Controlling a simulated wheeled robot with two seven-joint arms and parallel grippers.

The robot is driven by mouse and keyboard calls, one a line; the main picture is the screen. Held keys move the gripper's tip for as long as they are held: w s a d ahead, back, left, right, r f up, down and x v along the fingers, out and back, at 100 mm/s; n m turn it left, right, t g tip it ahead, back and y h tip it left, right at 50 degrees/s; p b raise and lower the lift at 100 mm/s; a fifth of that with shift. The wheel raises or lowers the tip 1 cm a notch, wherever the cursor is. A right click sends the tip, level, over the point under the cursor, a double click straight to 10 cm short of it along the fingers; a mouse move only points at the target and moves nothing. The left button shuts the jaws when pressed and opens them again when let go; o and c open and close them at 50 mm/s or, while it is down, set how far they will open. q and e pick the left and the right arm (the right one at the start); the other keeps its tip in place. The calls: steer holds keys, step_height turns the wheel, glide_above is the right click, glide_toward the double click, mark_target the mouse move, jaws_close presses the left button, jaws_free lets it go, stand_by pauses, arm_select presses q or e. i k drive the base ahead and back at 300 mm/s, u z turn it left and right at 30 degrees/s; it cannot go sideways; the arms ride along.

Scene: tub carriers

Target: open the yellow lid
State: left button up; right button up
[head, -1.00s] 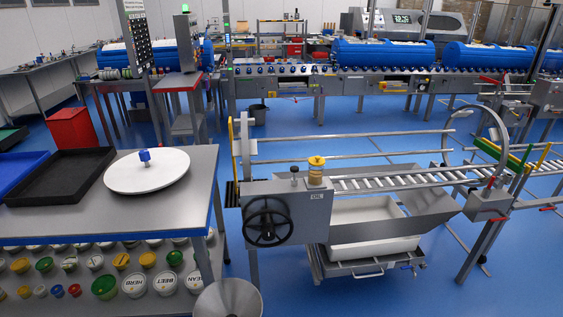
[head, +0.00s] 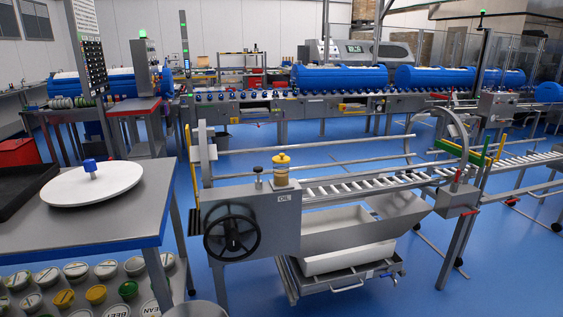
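A small yellow lid (head: 281,158) sits on top of an amber oil cup (head: 281,174) on the grey machine box marked OIL. The lid looks closed on the cup. Another yellow lid (head: 96,294) is among several tubs on the shelf under the table at lower left, so I cannot tell by sight which lid is meant. Neither of my grippers is in the head view, and nothing is seen touching either lid.
A steel table (head: 135,215) at left holds a white disc (head: 92,186) with a blue knob and a black tray (head: 22,192). A black handwheel (head: 232,233) is on the machine's front. A roller track (head: 370,184) runs right from it. Blue floor is open at lower right.

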mark_target(280, 158)
steer(key=z, duration=1.2)
steer(key=i, duration=1.45)
steer(key=u, duration=2.45)
